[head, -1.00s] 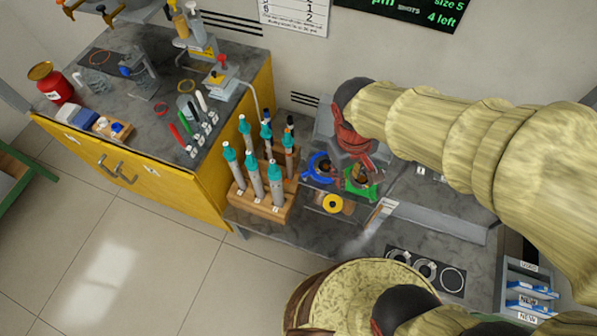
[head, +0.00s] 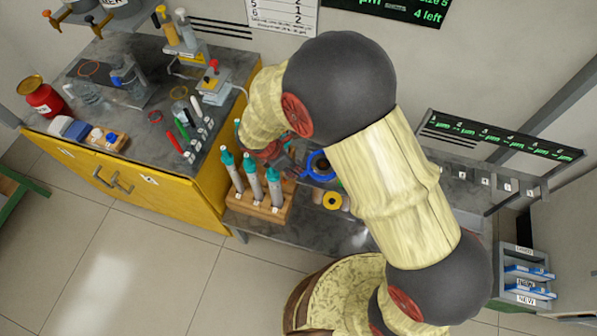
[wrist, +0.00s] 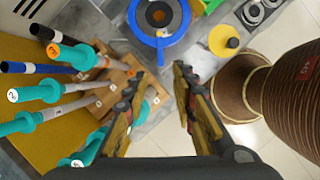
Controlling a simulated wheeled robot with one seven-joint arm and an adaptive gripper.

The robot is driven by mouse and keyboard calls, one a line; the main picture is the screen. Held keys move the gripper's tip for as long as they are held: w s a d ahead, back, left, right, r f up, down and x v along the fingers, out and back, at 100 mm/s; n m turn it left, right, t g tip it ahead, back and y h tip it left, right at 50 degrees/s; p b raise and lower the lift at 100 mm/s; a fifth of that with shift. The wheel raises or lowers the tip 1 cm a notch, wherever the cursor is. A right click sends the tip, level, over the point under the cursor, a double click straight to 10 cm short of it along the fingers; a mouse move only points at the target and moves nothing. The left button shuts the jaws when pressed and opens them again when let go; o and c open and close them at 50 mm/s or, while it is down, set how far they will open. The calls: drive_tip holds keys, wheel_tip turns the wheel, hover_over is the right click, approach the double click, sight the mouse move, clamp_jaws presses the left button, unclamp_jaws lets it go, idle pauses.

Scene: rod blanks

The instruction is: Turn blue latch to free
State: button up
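The blue latch is a blue ring with a short handle. It shows at the top of the wrist view (wrist: 160,42), its handle pointing down toward my gripper, and in the head view (head: 320,178), right of my gripper. My gripper (wrist: 159,76) is open and empty, its two fingers apart on either side of the handle's line. The handle's end lies beyond the fingertips, not visibly touched. In the head view my gripper (head: 273,152) is partly hidden by my arm, near the rack of teal-capped tools.
A wooden rack (head: 262,207) holds several teal-capped rods (wrist: 40,92) close to my gripper's left. A green part (wrist: 212,5) is right of the ring. A yellow cabinet (head: 190,193) stands at left.

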drive_tip(key=b+x, duration=0.2)
drive_tip(key=x, duration=0.5)
drive_tip(key=shift+d+f, duration=0.2)
drive_tip(key=shift+f, duration=0.1)
drive_tip(key=c, duration=0.4)
clamp_jaws()
